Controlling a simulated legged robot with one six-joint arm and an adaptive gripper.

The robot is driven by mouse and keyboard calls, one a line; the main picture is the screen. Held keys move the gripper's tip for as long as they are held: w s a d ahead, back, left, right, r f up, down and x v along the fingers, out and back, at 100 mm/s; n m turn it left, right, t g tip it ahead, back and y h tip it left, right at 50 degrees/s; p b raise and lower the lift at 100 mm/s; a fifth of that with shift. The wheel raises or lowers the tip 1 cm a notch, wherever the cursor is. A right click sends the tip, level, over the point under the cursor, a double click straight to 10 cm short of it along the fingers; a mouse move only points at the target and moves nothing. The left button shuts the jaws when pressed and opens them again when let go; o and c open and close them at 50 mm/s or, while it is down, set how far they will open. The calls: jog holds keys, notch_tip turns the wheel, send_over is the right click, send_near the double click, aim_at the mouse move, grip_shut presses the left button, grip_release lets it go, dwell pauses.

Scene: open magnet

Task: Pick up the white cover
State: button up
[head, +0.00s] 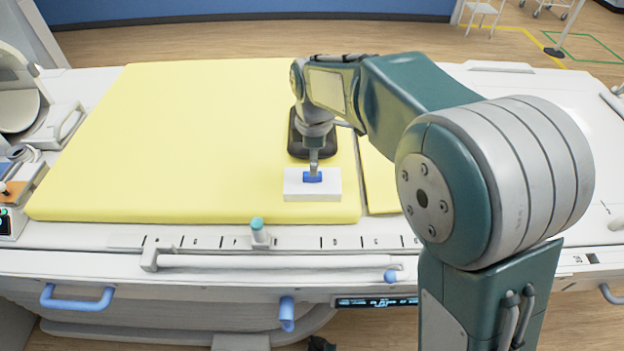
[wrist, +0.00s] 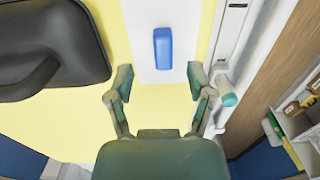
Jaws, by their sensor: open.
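The white cover (head: 328,187) is a flat white block with a blue handle (head: 313,177) on top, lying on the front part of the yellow mattress. In the wrist view the white cover (wrist: 145,20) runs off the top edge, and its blue handle (wrist: 163,48) stands just beyond my fingertips, roughly centred between them. My gripper (wrist: 161,80) is open and empty, with its two fingers spread apart. In the head view my gripper (head: 314,167) is over the handle; whether it touches the handle cannot be told there.
A black padded object (wrist: 50,50) lies on the mattress beside the cover; my arm partly hides it in the head view. The yellow mattress (head: 180,140) is bare to the left. A white rail (head: 240,261) with a teal-tipped knob (head: 258,228) runs along the front edge.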

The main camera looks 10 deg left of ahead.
aim_at(312, 181)
notch_tip(312, 181, down, 4)
jog(key=shift+s+a+f, duration=0.15)
jog(key=shift+f, duration=0.05)
grip_shut()
jog(key=shift+r, duration=0.1)
